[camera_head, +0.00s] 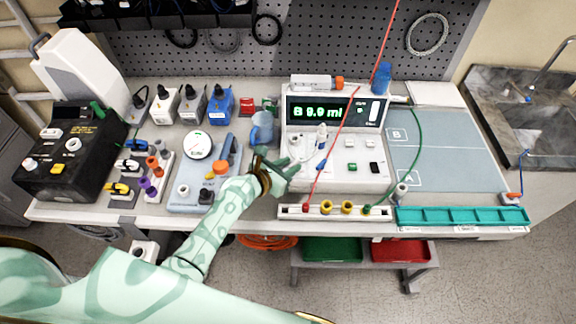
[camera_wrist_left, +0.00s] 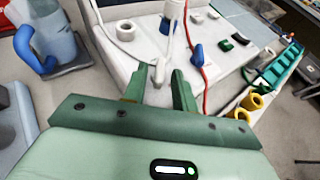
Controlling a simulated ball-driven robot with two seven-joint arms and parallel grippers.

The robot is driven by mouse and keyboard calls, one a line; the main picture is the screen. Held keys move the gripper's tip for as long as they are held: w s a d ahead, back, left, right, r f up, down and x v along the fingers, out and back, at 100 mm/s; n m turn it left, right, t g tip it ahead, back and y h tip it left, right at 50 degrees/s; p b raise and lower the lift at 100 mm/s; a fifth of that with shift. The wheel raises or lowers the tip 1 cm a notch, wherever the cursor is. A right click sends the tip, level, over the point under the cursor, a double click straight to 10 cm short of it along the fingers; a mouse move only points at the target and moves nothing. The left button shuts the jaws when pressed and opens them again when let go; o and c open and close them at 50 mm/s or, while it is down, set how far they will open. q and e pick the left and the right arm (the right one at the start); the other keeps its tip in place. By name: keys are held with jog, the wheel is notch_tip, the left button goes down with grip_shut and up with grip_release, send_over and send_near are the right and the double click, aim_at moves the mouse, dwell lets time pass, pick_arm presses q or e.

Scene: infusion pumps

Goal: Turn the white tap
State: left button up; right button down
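My left gripper (camera_head: 284,168) reaches in from the left over the front left part of the white pump console (camera_head: 350,145). In the left wrist view its two green fingers (camera_wrist_left: 160,88) are apart. A slim white upright piece, which looks like the white tap (camera_wrist_left: 168,52), shows between and just beyond the fingertips. I cannot tell whether they touch it. A blue tap (camera_wrist_left: 197,55) sits to its right on a red line; it also shows in the head view (camera_head: 321,164). The fingers and arm hide part of the console's left edge. My right gripper is not in view.
A blue jug (camera_head: 262,130) stands close left of my gripper. A scale with a round dial (camera_head: 199,146) is further left. A strip with yellow rings (camera_head: 336,208) lies in front of the console. A red line runs up over the console. The blue-grey mat (camera_head: 450,150) at right is clear.

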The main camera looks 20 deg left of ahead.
pick_arm(q)
grip_shut()
jog(key=shift+w+a+f+m+g+h+b, duration=0.1)
jog(key=shift+a+m+g+h+b, duration=0.1)
jog(key=shift+m+g+h+b, duration=0.35)
jog(key=shift+w+a+f+m+g+h+b, duration=0.1)
jog(key=shift+a+m+g+h+b, duration=0.15)
jog(key=shift+m+h+b, duration=0.55)
jog(key=m+g+h+b, duration=0.2)
jog(key=m+g+b, duration=0.1)
jog(key=w+m+g+h+b, duration=0.1)
jog(key=m+h, duration=0.1)
jog(key=shift+a+g, duration=0.3)
jog(key=shift+w+r+m+g+h+b, duration=0.1)
jog(key=shift+m+g+h+b, duration=0.25)
jog(key=shift+m+g+b, duration=0.85)
jog(key=shift+o, duration=1.2)
grip_release()
